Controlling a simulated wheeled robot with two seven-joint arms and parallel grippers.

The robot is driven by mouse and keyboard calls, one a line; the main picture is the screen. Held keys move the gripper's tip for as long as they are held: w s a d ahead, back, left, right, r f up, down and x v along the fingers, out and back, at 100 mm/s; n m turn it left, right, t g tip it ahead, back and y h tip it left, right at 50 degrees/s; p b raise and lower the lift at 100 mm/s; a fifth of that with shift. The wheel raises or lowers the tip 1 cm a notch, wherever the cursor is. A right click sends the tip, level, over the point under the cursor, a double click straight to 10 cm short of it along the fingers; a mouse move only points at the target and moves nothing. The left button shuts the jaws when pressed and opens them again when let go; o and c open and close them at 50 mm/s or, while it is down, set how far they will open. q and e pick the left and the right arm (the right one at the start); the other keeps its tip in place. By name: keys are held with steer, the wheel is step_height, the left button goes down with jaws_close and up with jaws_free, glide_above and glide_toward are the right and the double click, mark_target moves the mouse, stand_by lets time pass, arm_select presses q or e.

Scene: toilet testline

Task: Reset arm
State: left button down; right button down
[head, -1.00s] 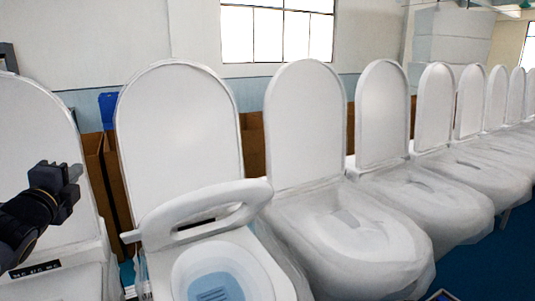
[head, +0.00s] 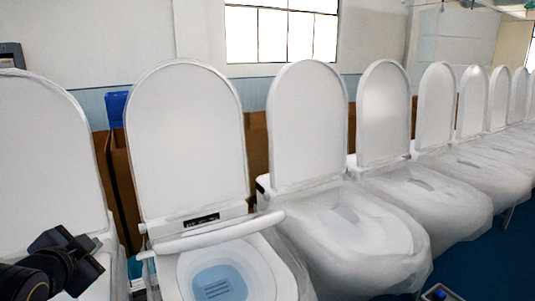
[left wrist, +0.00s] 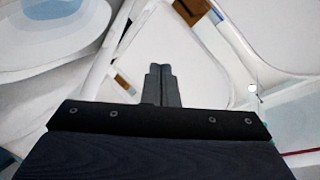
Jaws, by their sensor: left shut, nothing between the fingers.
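My left gripper (head: 92,257) is at the lower left of the head view, in front of the leftmost toilet (head: 48,165). In the left wrist view its two fingers (left wrist: 161,84) are together with nothing between them. The nearest full toilet has its white lid (head: 185,135) upright and its seat (head: 220,236) tilted low over the bowl (head: 218,282). The left gripper is to the left of this seat and apart from it. My right gripper is not in view.
A row of plastic-wrapped toilets (head: 350,222) with raised lids runs to the right. Brown cardboard (head: 120,175) and a blue item (head: 116,106) stand behind the lids.

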arm_select(q)
steer(key=s+d+f+n+g+h, duration=0.7)
steer(key=s+d+f+n, duration=0.1)
steer(key=s+d+f, duration=0.7)
steer(key=s+d, duration=0.2)
steer(key=s, duration=0.1)
steer(key=shift+f+n, duration=0.3)
steer(key=shift+n, duration=0.1)
steer(key=shift+s+d, duration=0.1)
stand_by(0.9)
